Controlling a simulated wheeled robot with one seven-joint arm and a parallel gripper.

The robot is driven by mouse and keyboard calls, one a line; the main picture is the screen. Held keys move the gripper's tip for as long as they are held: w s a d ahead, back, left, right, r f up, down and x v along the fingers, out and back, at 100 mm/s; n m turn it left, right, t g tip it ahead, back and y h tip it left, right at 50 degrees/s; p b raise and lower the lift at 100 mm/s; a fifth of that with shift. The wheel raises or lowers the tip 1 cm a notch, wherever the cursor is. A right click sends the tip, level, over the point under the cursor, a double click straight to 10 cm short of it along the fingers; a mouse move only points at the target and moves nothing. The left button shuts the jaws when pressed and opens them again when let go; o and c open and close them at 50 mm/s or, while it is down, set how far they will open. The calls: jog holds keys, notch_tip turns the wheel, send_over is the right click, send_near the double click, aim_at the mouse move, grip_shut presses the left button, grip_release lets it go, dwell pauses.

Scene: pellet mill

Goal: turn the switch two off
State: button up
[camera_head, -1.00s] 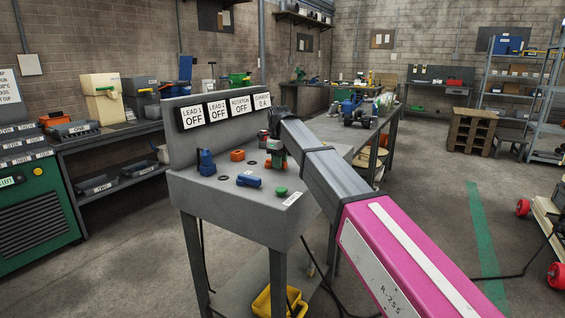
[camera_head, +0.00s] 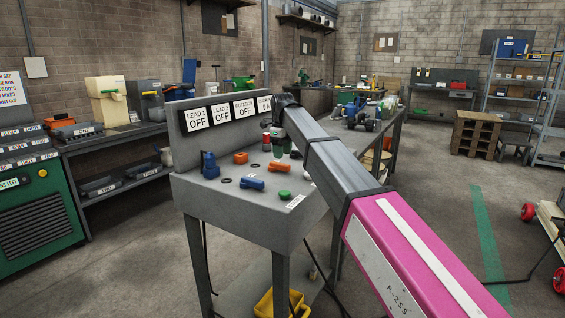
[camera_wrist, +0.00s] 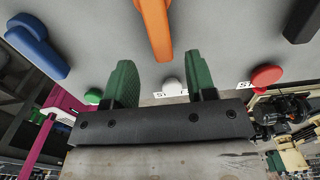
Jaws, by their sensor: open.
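A grey console (camera_head: 240,205) carries several switches and buttons, and none is readably marked switch two. In the wrist view an orange lever (camera_wrist: 155,25) lies just beyond my gripper (camera_wrist: 162,84), whose green fingers are apart with nothing between them. A blue lever (camera_wrist: 38,45) is at left and a black lever (camera_wrist: 302,20) at right. In the head view my gripper (camera_head: 280,142) is over the console's far right part, partly hidden by my arm. A blue switch (camera_head: 252,183) and an orange one (camera_head: 278,167) lie nearer. The Lead 2 sign (camera_head: 223,112) reads OFF.
The Lead 1 (camera_head: 197,119) and Rotation (camera_head: 244,106) signs read OFF. A yellow bin (camera_head: 268,303) stands below the console.

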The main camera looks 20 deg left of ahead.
aim_at(283, 164)
notch_tip(283, 164, up, 5)
jog(key=shift+r, duration=0.2)
dwell(0.6)
